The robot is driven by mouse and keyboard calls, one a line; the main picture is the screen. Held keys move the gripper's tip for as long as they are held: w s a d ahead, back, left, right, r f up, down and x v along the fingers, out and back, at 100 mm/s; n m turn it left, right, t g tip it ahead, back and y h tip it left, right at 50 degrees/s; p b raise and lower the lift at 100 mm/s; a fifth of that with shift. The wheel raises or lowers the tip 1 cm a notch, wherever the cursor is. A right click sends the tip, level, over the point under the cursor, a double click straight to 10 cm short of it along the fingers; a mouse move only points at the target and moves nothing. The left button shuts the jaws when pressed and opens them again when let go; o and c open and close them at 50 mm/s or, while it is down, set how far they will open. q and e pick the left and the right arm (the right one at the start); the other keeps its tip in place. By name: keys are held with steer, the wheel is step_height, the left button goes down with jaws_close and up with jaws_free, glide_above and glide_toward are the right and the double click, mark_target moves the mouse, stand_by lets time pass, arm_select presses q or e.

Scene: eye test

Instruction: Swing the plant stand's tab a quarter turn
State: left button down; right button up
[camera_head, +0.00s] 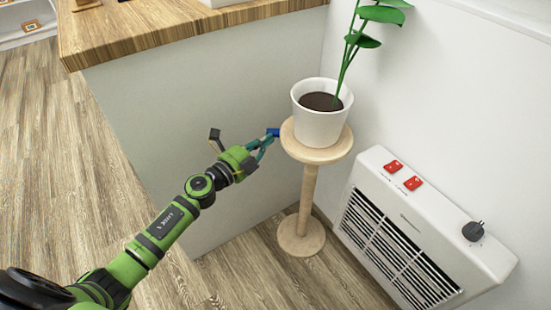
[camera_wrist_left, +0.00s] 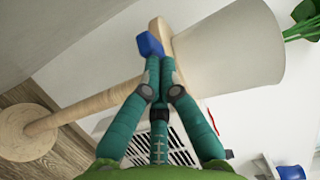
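The plant stand is pale wood, with a round top (camera_head: 337,154). A small blue tab (camera_head: 272,132) sticks out at the left edge of the top. It also shows in the left wrist view (camera_wrist_left: 149,44). My left gripper (camera_head: 267,141) reaches up to the tab from the lower left. In the left wrist view its teal fingers (camera_wrist_left: 158,70) come together, with tips right at the tab. The tab lies at the tips' ends, not visibly between them; I cannot tell if they touch. My right gripper is not in view.
A white pot (camera_head: 320,122) with a green plant stands on the stand's top. A white heater (camera_head: 440,235) with red switches and a dark knob is on the right. A wooden counter (camera_head: 130,35) is behind my left arm. Wooden floor is open at left.

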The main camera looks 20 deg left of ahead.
arm_select(q)
steer(key=shift+w+a, duration=0.2)
steer(key=shift+w, duration=0.2)
stand_by(0.5)
